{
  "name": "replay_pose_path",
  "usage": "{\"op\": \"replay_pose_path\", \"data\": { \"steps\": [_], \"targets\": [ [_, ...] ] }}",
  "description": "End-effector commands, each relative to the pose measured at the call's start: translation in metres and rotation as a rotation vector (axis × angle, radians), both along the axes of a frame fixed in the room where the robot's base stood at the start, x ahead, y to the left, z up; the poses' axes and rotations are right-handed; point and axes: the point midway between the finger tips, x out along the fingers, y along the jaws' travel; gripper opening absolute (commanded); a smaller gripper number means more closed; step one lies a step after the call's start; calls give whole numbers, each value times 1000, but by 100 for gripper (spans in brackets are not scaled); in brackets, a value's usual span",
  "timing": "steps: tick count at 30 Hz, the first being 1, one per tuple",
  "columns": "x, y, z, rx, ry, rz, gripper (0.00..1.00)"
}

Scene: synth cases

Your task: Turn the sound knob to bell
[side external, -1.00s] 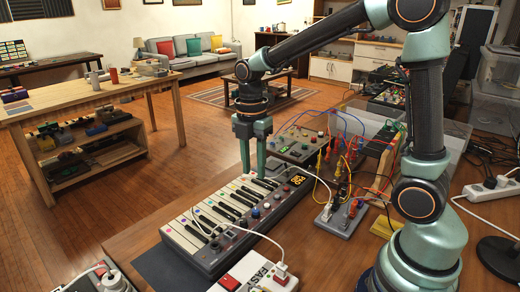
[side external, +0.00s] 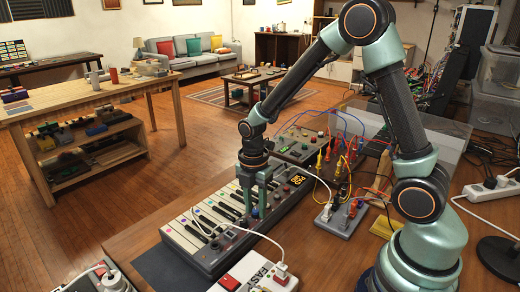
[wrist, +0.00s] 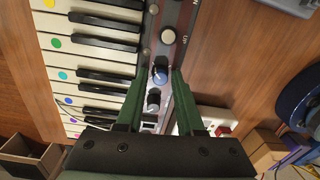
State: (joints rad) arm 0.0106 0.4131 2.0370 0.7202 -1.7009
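The keyboard (side external: 190,238) lies on the wooden table with white and black keys, coloured dots and a row of knobs. A blue-topped knob (wrist: 160,73) sits on its control strip; it also shows in the side view (side external: 255,212). My gripper (wrist: 165,72) points down over the strip with its fingers apart, one on each side of this knob. I cannot tell whether the fingers touch it. A small display (side external: 297,180) shows yellow text starting with "PAD"; the lower line is too small to read. The knob's pointer setting and labels are not readable.
A second knob (wrist: 153,100) sits close beside the blue one. A white box (side external: 258,274) with a plugged cable stands in front. A white cable crosses the keyboard.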

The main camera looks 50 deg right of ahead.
Motion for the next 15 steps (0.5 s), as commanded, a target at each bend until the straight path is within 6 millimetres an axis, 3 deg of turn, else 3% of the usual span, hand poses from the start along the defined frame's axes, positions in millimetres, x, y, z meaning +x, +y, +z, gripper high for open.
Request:
{"op": "replay_pose_path", "data": {
  "steps": [5,8,15],
  "targets": [
    [0,0,0,0,0,0,37],
    [0,0,0,0,0,0,2],
    [0,0,0,0,1,-5,0]
  ]
}}
